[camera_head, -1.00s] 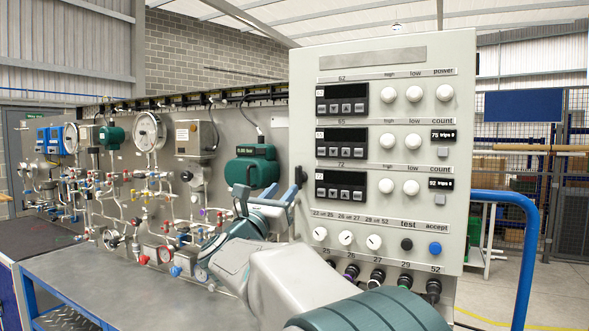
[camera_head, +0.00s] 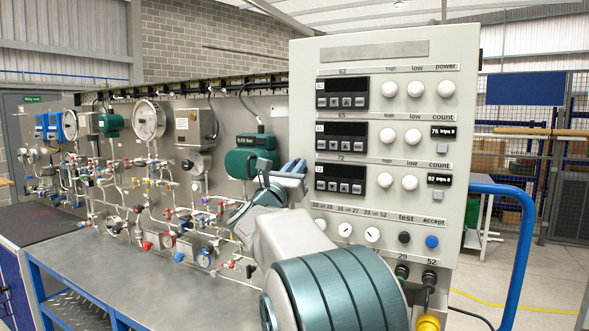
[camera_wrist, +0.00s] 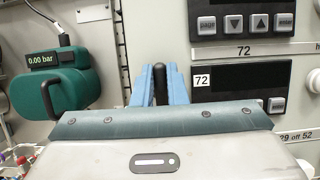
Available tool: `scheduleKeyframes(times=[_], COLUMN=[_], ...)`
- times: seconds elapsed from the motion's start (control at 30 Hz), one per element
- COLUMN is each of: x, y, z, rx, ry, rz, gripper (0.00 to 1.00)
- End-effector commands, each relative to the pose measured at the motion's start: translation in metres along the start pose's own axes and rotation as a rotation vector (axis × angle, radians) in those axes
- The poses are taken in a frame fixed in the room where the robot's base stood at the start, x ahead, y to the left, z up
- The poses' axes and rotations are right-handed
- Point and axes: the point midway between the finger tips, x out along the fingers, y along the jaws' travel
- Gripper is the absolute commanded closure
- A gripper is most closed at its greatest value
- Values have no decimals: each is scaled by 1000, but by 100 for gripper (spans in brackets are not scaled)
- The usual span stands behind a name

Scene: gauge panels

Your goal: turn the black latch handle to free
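The black latch handle (camera_wrist: 160,84) stands upright between the two blue fingers of my gripper (camera_wrist: 160,88) in the wrist view. The fingers lie close along both its sides, and my gripper looks shut on it. The lower part of the handle is hidden behind my gripper body. In the head view my gripper (camera_head: 280,172) is at the left edge of the grey panel cabinet (camera_head: 388,50), and I cannot make out the handle there.
A green gauge box (camera_wrist: 52,82) reading 0.00 bar is left of my gripper, also in the head view (camera_head: 250,160). Displays, knobs and buttons cover the cabinet front to the right. A grey bench (camera_head: 130,275) lies below, and a blue rail (camera_head: 527,240) stands right of the cabinet.

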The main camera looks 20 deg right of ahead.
Motion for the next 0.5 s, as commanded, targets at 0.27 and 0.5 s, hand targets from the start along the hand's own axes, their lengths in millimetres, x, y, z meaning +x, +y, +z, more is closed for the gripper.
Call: scheduleKeyframes(times=[0.27,0.5], x=[0,-2], y=[-1,-1], z=[-5,-9], rx=[-10,-77], ry=[7,7], rz=[0,27], gripper=[100,100])
